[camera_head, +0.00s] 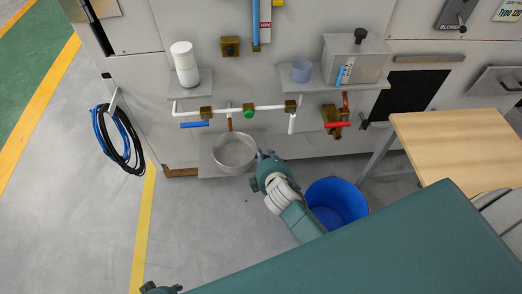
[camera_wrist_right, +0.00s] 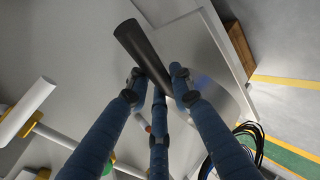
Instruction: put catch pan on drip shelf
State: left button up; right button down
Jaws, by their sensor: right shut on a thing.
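The catch pan (camera_head: 236,150) is a round grey metal pan. In the head view it is over the pale drip shelf (camera_head: 207,168), low on the machine's front; whether it touches the shelf cannot be told. My right gripper (camera_head: 264,158) is at the pan's right side. In the right wrist view its blue fingers (camera_wrist_right: 158,85) close around a dark cylinder, apparently the pan's handle (camera_wrist_right: 140,45). A small dark part of my left gripper (camera_head: 160,288) shows at the bottom edge; its jaws cannot be made out.
A blue bucket (camera_head: 336,202) stands on the floor right of my right gripper. White piping with a blue-handled valve (camera_head: 194,124) and a red-handled valve (camera_head: 338,124) runs above the pan. A wooden table (camera_head: 450,145) is at right. Coiled cables (camera_head: 118,140) hang at left.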

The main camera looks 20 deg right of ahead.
aim_at(251, 157)
jog(key=w, duration=0.2)
jog(key=w+d, duration=0.1)
jog(key=w, duration=0.2)
jog(key=shift+b, duration=0.3)
notch_tip(251, 157, down, 3)
jog(key=shift+f+b, duration=0.15)
jog(key=shift+b, duration=0.6)
jog(key=shift+f, duration=0.1)
pick_arm(q)
notch_tip(251, 157, up, 8)
jog(key=w, duration=0.2)
jog(key=shift+f+t, duration=0.2)
jog(key=shift+t, duration=0.1)
pick_arm(e)
jog(key=c, duration=1.5)
grip_release()
jog(key=shift+c, duration=0.2)
